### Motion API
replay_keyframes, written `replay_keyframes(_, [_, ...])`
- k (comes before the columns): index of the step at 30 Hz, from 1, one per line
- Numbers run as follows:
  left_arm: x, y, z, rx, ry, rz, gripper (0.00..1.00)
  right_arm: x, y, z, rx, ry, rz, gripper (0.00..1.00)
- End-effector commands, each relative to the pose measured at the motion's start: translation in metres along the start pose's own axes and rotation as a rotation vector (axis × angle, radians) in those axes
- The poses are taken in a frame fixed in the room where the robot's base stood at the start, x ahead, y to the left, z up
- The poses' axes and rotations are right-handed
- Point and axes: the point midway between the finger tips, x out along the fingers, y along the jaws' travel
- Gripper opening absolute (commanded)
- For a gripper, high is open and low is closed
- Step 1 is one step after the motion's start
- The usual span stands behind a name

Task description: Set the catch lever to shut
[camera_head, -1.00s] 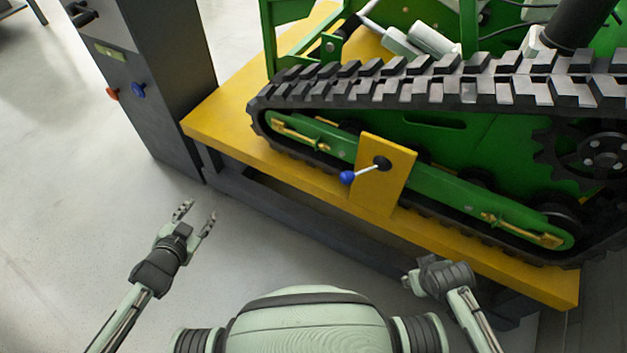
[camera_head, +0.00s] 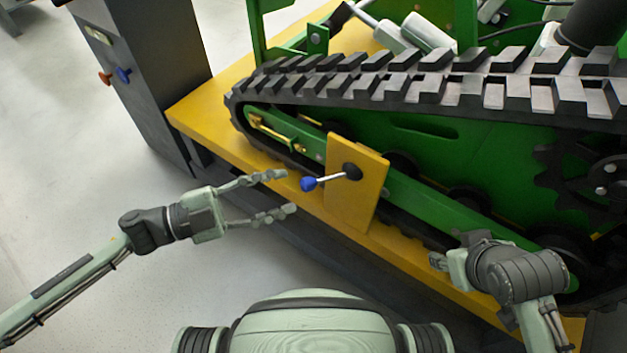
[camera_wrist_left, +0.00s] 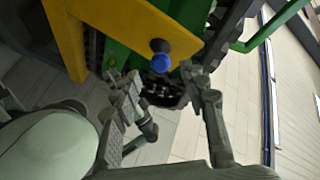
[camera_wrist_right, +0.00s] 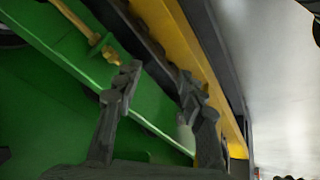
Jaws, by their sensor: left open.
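The catch lever (camera_head: 331,179) is a thin metal rod with a blue ball knob (camera_head: 308,184). It comes from a dark round pivot on a yellow plate (camera_head: 364,199) on the side of the tracked carrier and points left, slightly down. My left gripper (camera_head: 290,191) is open, its two fingers just left of the knob and apart from it. In the left wrist view the knob (camera_wrist_left: 161,62) shows ahead, between and beyond the fingertips. My right gripper (camera_head: 442,261) is by the lower right of the track; in the right wrist view its fingers (camera_wrist_right: 160,82) stand apart with nothing between them.
The black rubber track (camera_head: 440,85) and green frame fill the right. A yellow platform edge (camera_head: 205,118) runs below the carrier. A dark cabinet (camera_head: 150,75) with a red and a blue knob stands at the left. The grey floor at left is free.

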Motion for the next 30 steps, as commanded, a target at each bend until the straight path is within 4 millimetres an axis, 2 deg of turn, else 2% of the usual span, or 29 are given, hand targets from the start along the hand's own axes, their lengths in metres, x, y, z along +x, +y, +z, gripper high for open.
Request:
replay_keyframes(3, [0.022, -0.002, -0.001, 0.0, 0.002, -0.003, 0.43, -0.001, 0.003, 0.005, 0.001, -0.024, 0.006, 0.4])
replay_keyframes(10, [0.053, -0.002, 0.0, 0.0, -0.001, -0.004, 0.43, -0.002, 0.007, 0.014, 0.004, -0.061, 0.014, 0.4])
replay_keyframes(15, [0.062, -0.001, 0.001, 0.001, -0.002, -0.003, 0.43, -0.002, 0.008, 0.017, 0.005, -0.073, 0.016, 0.4])
replay_keyframes(22, [0.062, -0.001, 0.001, 0.0, -0.003, -0.003, 0.43, -0.002, 0.008, 0.017, 0.005, -0.076, 0.016, 0.4])
replay_keyframes(30, [0.062, -0.001, 0.001, 0.0, -0.003, -0.003, 0.1, -0.002, 0.008, 0.017, 0.005, -0.075, 0.016, 0.4])
